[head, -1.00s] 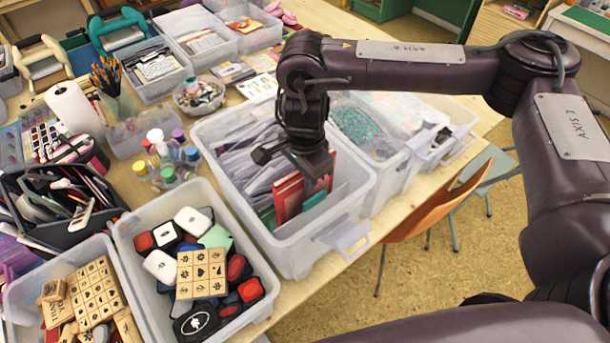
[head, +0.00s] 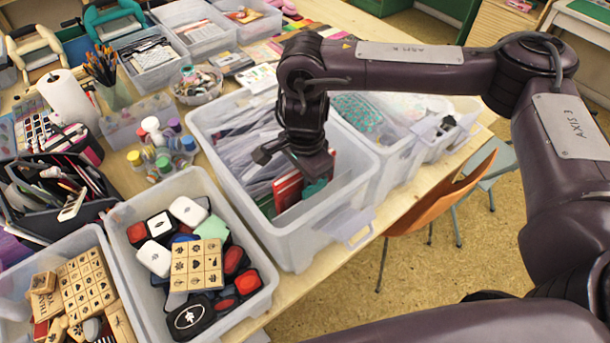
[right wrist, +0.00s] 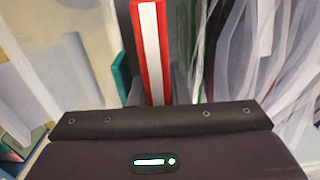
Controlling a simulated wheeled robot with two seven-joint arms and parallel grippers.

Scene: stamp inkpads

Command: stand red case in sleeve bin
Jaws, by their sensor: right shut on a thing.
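The red case (head: 288,190) stands on edge inside the sleeve bin (head: 292,243), a translucent plastic tub full of clear sleeves. My right gripper (head: 300,172) reaches down into the bin over the case and is shut on it. In the right wrist view the red case (right wrist: 150,45) shows its white-striped edge between my fingers, roughly upright. Clear sleeves (right wrist: 260,45) hang on one side of it, and a teal item (right wrist: 121,78) shows on the other. The case's lower end is hidden. My left gripper is not in view.
A tub of inkpads (head: 140,300) with a wooden stamp block (head: 197,264) stands to the left of the sleeve bin. More tubs (head: 385,160) stand to its right. Small bottles (head: 160,150) and an orange chair (head: 440,195) are nearby.

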